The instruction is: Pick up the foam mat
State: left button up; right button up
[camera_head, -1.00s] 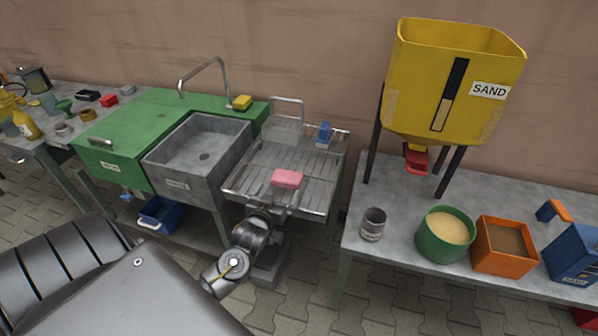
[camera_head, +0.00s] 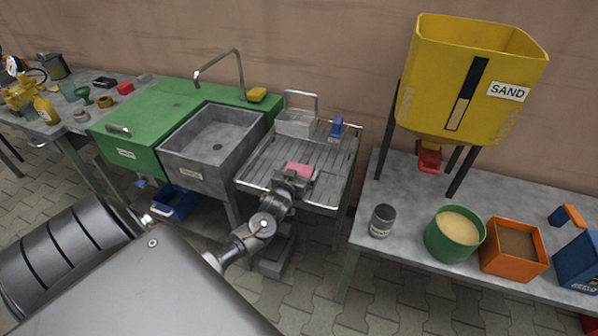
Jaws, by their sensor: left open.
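A pink flat block (camera_head: 299,168), the likeliest foam mat, lies on the slatted metal drainboard (camera_head: 262,160) right of the sink. My left gripper (camera_head: 299,176) is at the near edge of the pink block and hides part of it. The gripper is open. Whether its fingers touch the block cannot be made out. My right gripper is not in view.
The grey sink (camera_head: 213,147) is to the left. A yellow sand hopper (camera_head: 470,80) stands over the right table, which holds a can (camera_head: 383,221) and a green tub (camera_head: 455,235).

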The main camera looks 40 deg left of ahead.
pick_arm(q)
jog(key=shift+x, duration=1.1)
jog(key=c, duration=0.7)
